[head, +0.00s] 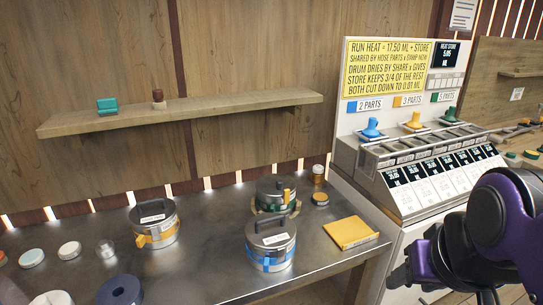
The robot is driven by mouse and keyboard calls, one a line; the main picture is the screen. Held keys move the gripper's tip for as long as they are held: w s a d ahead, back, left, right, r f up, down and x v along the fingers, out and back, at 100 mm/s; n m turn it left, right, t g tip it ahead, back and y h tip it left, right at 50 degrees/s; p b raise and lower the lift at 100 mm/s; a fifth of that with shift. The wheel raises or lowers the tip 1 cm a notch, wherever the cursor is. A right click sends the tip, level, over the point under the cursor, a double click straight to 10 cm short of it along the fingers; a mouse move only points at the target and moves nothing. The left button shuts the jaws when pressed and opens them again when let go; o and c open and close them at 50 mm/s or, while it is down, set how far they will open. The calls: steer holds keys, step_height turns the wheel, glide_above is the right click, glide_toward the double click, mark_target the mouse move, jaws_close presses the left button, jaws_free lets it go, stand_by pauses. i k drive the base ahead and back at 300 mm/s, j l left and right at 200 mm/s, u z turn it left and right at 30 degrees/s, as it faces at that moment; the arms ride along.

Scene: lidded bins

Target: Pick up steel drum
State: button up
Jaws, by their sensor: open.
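Three lidded steel drums with top handles stand upright on the dark metal table. One has a yellow band and latch (155,222) at left. One has a blue band (269,245) at front centre. The labels on the lids are too small to read. My gripper (406,276) is at the lower right, beyond the table's right end and apart from all the drums. It is open and appears empty; its fingers are partly hidden by its own dark body.
A yellow packet (350,232) lies near the table's right edge. Small round lids, a clear jar (106,251) and a blue-grey ring (120,291) sit at left. A white machine (415,165) with colored knobs stands at right. A wooden shelf (185,113) hangs above.

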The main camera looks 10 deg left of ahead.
mark_target(154, 216)
steer(key=u, duration=1.55)
steer(key=i+j+z, duration=0.15)
steer(key=i+j, duration=0.15)
steer(key=i+j+z, duration=0.2)
steer(key=j, duration=0.2)
steer(key=i+j+z, duration=0.15)
steer(key=i+j, duration=0.1)
steer(key=j, duration=0.1)
